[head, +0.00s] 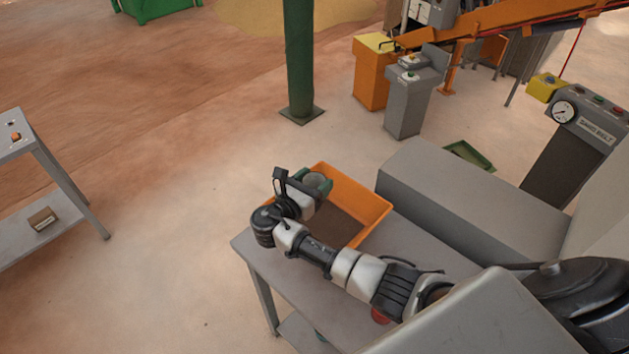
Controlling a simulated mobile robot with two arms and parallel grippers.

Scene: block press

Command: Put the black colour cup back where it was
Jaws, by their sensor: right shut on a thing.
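My right gripper (306,188) is over the left part of an orange tray (376,222) on a grey table. It is shut on a small round cup (316,179), whose grey opening shows between dark green parts at the jaws. I cannot make out a black colour on it. The cup is at or above the tray's far left corner; I cannot tell whether it touches. My arm hides part of the tray and the table. My left gripper is out of view.
The grey table (262,248) has bare room at its left edge. A red object (380,316) is partly hidden by my arm. A long grey box (470,195) stands right of the tray. A green post (299,60) and a shelf table (40,215) stand farther off.

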